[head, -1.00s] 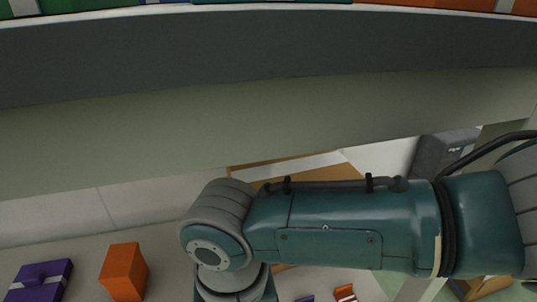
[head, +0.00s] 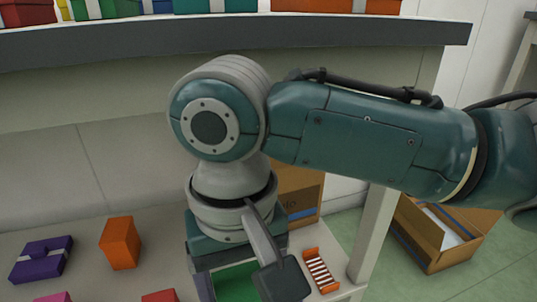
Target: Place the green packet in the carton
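A green packet (head: 235,283) shows at the bottom of the head view, partly cut off by the frame edge. My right gripper (head: 242,286) points down around it, one dark finger in front at its right. The packet fills the gap between the fingers and looks gripped, though the contact points are partly hidden. An open brown carton (head: 427,243) stands on the floor at the right, with white and blue inside. Another brown carton (head: 302,190) is partly hidden behind my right arm. My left gripper is out of view.
A purple packet (head: 41,260), an orange box (head: 120,243) and a red-and-white striped packet (head: 321,270) lie on the lower shelf (head: 80,275). Colourful boxes line the upper shelf (head: 330,31) above my arm. A pale shelf leg (head: 375,235) stands between my gripper and the open carton.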

